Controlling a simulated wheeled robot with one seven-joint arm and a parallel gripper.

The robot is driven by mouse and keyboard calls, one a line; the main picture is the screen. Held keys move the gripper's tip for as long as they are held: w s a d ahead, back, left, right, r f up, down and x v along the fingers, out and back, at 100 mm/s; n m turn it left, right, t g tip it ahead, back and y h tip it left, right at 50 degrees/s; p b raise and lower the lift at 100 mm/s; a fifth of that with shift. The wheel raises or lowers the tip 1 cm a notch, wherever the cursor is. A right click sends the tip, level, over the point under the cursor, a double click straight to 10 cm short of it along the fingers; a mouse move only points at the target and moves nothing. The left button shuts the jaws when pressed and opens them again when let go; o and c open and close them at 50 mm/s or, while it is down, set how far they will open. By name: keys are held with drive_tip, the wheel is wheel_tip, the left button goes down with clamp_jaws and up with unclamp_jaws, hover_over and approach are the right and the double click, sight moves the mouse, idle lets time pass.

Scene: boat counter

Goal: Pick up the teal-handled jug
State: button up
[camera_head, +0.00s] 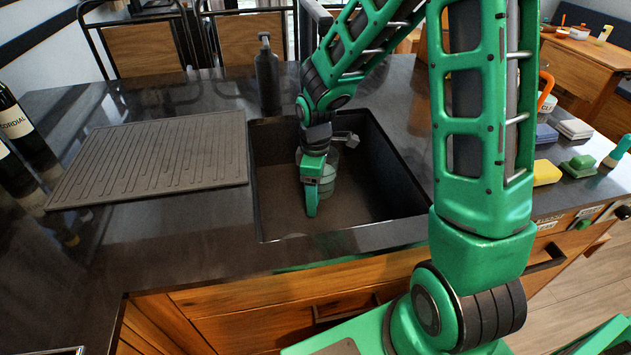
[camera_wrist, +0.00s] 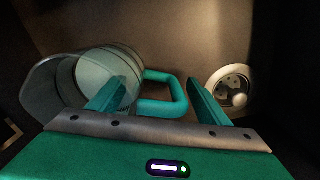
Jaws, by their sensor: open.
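The teal-handled jug (camera_head: 330,172) is a clear vessel inside the dark sink, partly hidden behind my gripper (camera_head: 312,190) in the head view. In the wrist view the jug (camera_wrist: 62,85) lies at the left, with its teal handle (camera_wrist: 178,92) pointing right. My gripper (camera_wrist: 154,83) is open. In the wrist view the handle shows between the two fingers, and the left finger overlaps the jug's clear wall. I cannot tell whether either finger touches it.
The sink (camera_head: 272,205) has dark walls around my gripper; its round drain (camera_wrist: 232,88) is right of the jug. A ridged drying mat (camera_head: 155,160) lies left, a dark pump bottle (camera_head: 267,78) stands behind, and a yellow sponge (camera_head: 546,172) lies right. Wine bottles (camera_head: 18,125) stand far left.

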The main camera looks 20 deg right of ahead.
clamp_jaws()
drive_tip(key=shift+s+a+r, duration=0.1)
drive_tip(key=shift+r, duration=1.05)
drive_tip(key=shift+a+r, duration=0.1)
drive_tip(key=shift+r, duration=1)
drive_tip(key=s+a+r, duration=0.6)
drive_tip(key=s+a, duration=0.1)
drive_tip(key=s, duration=0.1)
drive_tip(key=shift+s+a+r, duration=0.15)
drive_tip(key=shift+a+r, duration=0.1)
drive_tip(key=shift+r, duration=0.1)
